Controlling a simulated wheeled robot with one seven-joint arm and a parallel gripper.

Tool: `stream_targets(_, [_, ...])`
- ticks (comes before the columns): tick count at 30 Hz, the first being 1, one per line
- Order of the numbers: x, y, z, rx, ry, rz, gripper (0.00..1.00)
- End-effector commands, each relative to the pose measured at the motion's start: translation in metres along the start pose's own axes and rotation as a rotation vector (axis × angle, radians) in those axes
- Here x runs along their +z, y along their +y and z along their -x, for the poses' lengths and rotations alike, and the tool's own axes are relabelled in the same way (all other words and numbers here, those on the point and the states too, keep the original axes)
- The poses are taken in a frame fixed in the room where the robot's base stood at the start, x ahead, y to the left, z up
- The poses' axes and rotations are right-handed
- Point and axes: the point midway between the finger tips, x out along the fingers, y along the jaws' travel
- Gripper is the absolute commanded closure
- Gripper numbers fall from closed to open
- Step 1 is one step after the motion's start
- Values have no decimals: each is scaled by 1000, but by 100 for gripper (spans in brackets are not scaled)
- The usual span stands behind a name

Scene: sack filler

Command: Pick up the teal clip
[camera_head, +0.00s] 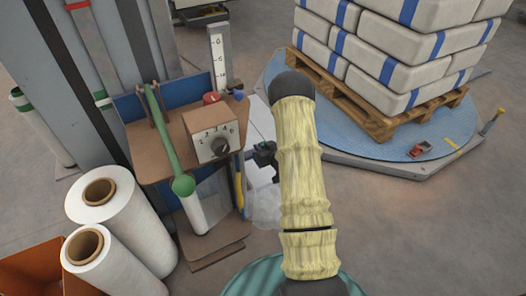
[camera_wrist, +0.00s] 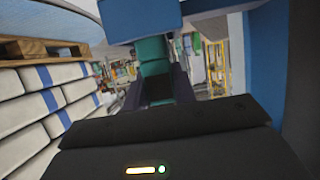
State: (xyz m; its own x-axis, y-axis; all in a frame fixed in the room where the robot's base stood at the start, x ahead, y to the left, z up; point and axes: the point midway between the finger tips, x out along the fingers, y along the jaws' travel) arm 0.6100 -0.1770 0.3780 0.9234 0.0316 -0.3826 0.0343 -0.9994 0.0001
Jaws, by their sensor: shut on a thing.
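The teal clip (camera_wrist: 153,55) shows in the wrist view, between the dark fingers of my gripper (camera_wrist: 157,84). The fingers are shut on it from both sides. Its far end reaches up to a blue block (camera_wrist: 140,18); I cannot tell whether they touch. In the head view my gripper (camera_head: 263,155) is a small dark shape just right of the filler's dial box, mostly hidden behind my sleeved arm. The clip cannot be made out there.
The brown filler stand (camera_head: 150,145) with a dial box (camera_head: 212,132) and green lever (camera_head: 165,140) is close on the left. White film rolls (camera_head: 125,225) stand at lower left. Stacked sacks (camera_head: 390,70) on a pallet (camera_head: 350,105) stand on a blue turntable (camera_head: 390,145) at right.

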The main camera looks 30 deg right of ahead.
Motion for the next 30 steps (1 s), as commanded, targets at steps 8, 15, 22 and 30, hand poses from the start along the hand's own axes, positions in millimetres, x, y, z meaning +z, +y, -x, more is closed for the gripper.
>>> stream_targets(8, [-15,0,6,0,1,0,95])
stream_targets(15, [-59,0,24,1,3,1,95])
stream_targets(22, [-90,0,37,0,1,0,95])
stream_targets(30, [-92,0,38,0,-1,0,95])
